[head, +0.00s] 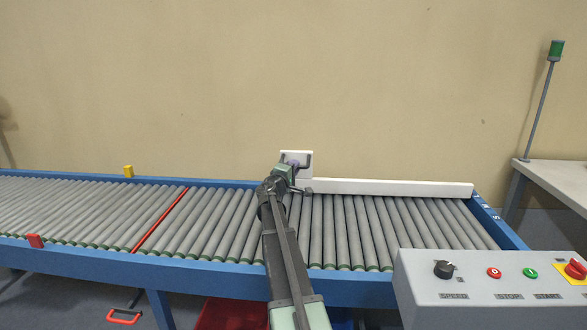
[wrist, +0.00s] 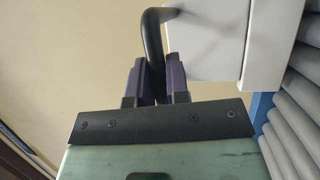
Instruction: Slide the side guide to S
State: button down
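The side guide (head: 390,187) is a long white bar along the back of the roller conveyor, with a white upright plate (head: 302,156) at its left end. The plate also shows at the top of the wrist view (wrist: 205,45). A black bent handle (wrist: 152,40) sticks out from the plate. My gripper (wrist: 156,72) is at this handle, with its two purple fingers on either side of it and little or no gap visible. In the head view my arm partly hides the plate and handle.
The roller conveyor (head: 220,225) is empty, with a red strip (head: 160,220) across it. A yellow block (head: 128,171) and a red block (head: 35,240) sit on its rails. A control panel (head: 490,297) stands front right, a pale table (head: 560,178) behind it.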

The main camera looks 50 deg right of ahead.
jog(key=s+a, duration=1)
jog(key=a, duration=0.2)
jog(key=shift+s+a, duration=0.2)
jog(key=shift+a, duration=0.15)
jog(key=shift+f, duration=0.1)
jog(key=c, duration=1.1)
grip_release()
jog(key=shift+a, duration=0.1)
jog(key=b+v, duration=0.2)
jog(key=v, duration=0.8)
jog(key=shift+a, duration=0.35)
